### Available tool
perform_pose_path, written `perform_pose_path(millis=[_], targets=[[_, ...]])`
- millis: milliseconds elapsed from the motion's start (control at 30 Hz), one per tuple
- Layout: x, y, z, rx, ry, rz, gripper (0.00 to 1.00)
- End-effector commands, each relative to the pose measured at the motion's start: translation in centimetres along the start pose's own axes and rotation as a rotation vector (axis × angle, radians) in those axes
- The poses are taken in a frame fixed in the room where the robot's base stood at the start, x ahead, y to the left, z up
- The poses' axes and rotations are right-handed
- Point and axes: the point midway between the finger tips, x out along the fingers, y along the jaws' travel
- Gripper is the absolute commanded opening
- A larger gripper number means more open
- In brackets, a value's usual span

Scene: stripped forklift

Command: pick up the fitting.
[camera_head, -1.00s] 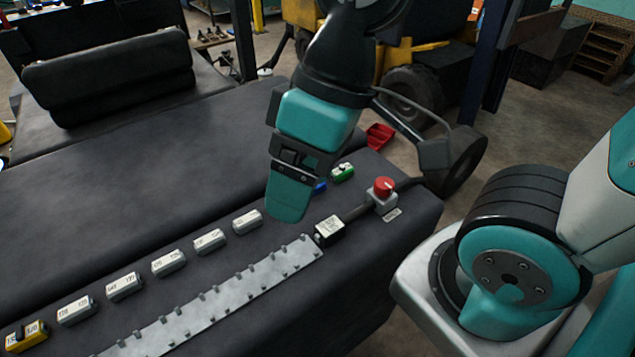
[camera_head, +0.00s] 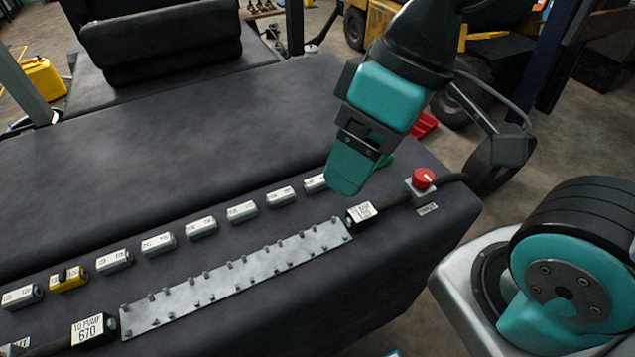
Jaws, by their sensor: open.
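Several small labelled fittings lie in a row on the dark padded surface; I cannot tell which one the task means. Most are grey, such as one near the right end (camera_head: 281,197) and one mid-row (camera_head: 202,227). A yellow fitting (camera_head: 69,279) lies toward the left end. A green one (camera_head: 388,160) shows only as a sliver behind my gripper. My gripper (camera_head: 350,178) is open, pointing down beside the rightmost visible grey fitting (camera_head: 316,184); nothing shows held in it. I see it side-on, so the gap between its fingers is hidden.
A studded metal strip (camera_head: 240,275) lies in front of the row, between a black block marked 670 (camera_head: 93,328) and another labelled black block (camera_head: 361,215). A red knob (camera_head: 424,178) stands at the right edge.

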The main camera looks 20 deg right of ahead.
Motion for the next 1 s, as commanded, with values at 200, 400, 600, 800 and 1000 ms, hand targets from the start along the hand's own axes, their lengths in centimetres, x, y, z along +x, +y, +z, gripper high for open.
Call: perform_pose_path(millis=[200, 400, 600, 800, 1000], targets=[[1.7, 2.5, -2.0, 0.266, -0.002, -0.007, 0.62], [4.6, 9.0, -6.3, 0.916, -0.011, -0.022, 0.62], [7.0, 16.9, -9.2, 1.571, -0.028, -0.027, 0.62], [8.2, 22.2, -10.1, 1.993, -0.039, -0.025, 0.62], [9.1, 23.4, -10.3, 2.117, -0.046, -0.023, 0.62]])
